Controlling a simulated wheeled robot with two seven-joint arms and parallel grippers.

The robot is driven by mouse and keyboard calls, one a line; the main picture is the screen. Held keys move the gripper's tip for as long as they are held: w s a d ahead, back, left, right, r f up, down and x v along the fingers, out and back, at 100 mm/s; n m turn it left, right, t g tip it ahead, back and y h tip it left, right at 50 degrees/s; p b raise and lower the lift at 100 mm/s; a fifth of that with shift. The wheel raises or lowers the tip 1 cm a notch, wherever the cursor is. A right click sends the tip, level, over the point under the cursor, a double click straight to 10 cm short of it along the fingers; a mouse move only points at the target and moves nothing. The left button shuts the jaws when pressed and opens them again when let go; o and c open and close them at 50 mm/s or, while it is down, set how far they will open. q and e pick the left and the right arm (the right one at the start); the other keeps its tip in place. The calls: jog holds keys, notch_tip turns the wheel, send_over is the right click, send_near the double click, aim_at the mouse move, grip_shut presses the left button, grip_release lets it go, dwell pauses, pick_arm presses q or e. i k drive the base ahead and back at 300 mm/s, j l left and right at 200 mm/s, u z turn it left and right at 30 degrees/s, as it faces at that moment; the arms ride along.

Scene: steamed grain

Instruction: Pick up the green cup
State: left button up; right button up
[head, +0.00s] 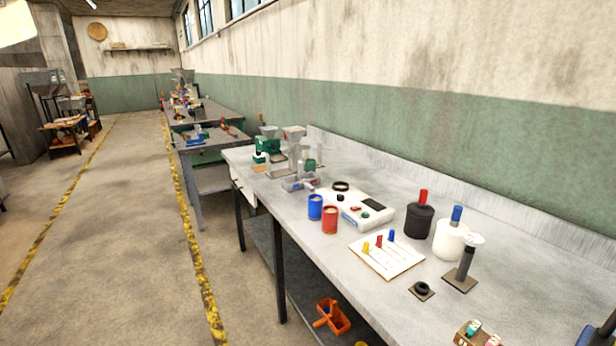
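A small green item (309,164), possibly the green cup, is at the grey grinder (294,140) toward the far end of the near workbench (335,262). It is too small to tell its shape or whether it stands in the grinder or beside it. A blue cup (315,207) and a red cup (330,220) stand upright side by side near the bench's front edge. Neither of my grippers can be made out in the head view.
A white scale (358,208) lies behind the cups. A white board with coloured pegs (387,257), a black bottle (419,220), a white bottle (449,240) and a tamper (465,265) stand to the right. An orange tray (332,317) is on the lower shelf.

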aim_at(310, 164)
jog(key=i+l+z, duration=0.15)
jog(key=z, duration=0.3)
jog(key=i+j+z, duration=0.2)
jog(key=z, duration=0.15)
jog(key=i+j+z, duration=0.1)
jog(key=j+z, duration=0.2)
jog(key=i+j+z, duration=0.1)
jog(key=j+z, duration=0.6)
jog(key=j, duration=0.15)
